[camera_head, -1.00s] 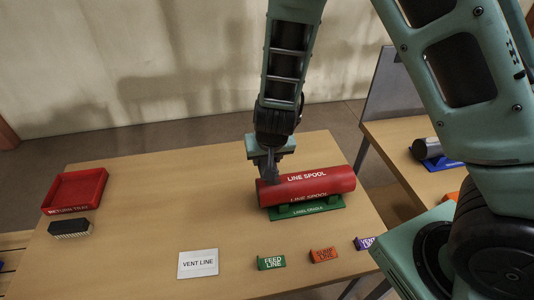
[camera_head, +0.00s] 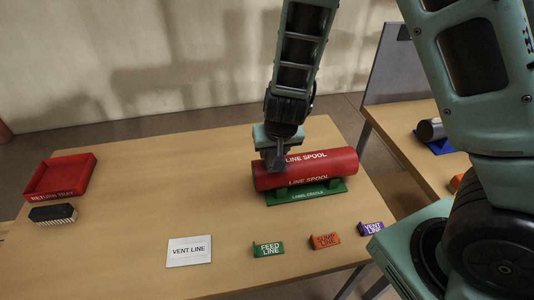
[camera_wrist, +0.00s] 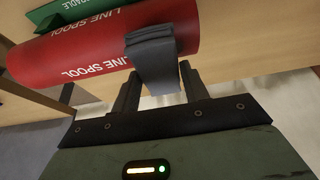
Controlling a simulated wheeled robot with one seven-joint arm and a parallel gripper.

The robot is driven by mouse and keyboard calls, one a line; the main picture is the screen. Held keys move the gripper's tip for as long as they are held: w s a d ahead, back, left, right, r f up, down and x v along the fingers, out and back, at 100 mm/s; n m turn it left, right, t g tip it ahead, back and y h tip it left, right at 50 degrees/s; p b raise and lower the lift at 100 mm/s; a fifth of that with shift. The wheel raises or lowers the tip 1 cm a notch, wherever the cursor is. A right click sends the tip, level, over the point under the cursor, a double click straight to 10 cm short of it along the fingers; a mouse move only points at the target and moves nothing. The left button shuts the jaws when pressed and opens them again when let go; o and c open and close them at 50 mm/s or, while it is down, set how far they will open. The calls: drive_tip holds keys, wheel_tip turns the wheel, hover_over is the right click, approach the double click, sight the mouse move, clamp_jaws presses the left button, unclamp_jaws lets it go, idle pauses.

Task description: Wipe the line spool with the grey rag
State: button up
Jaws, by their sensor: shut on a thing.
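The red line spool (camera_head: 325,166) lies on its side on the green label cradle (camera_head: 307,193); the wrist view also shows the spool (camera_wrist: 75,50). My gripper (camera_head: 273,152) is above the spool's left part. In the wrist view, my gripper (camera_wrist: 158,90) is shut on the folded grey rag (camera_wrist: 152,58). The rag lies over the spool's side near one end and appears to touch it. In the head view, the rag (camera_head: 274,163) is a small dark patch below my gripper, partly hiding the spool's upper label.
A red return tray (camera_head: 60,180) and a black brush (camera_head: 53,214) are at the table's left. A white vent line card (camera_head: 189,251), green feed line tag (camera_head: 268,249), orange tag (camera_head: 325,241) and purple tag (camera_head: 371,229) line the front. The table's middle left is clear.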

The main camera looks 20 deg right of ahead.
drive_tip(key=shift+d, duration=0.15)
drive_tip(key=o, duration=0.3)
drive_tip(key=c, duration=0.5)
drive_tip(key=shift+f+b, duration=0.55)
drive_tip(key=shift+f, duration=0.2)
